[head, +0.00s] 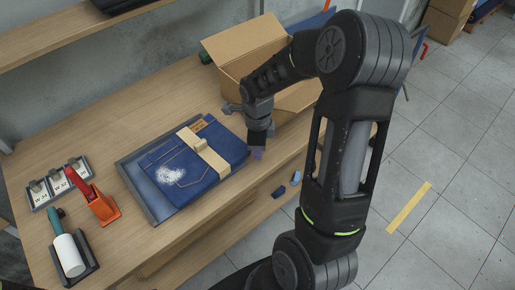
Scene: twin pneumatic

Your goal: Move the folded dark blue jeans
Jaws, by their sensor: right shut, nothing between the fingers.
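The folded dark blue jeans (212,151) lie on a grey tray (134,185) on the wooden workbench. A tan band runs across them, and a white patch and tan stitching show on top. My right gripper (257,150) points down just right of the jeans' right edge, near the bench's front edge. It is shut and holds nothing. Whether it touches the jeans cannot be told. My left gripper is not in view.
An open cardboard box (240,52) stands behind my right arm. An orange tool with a red handle (100,205), a white roller (69,256) and a plate with several stamps (58,183) sit at left. Small blue pieces (296,178) lie on a lower shelf.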

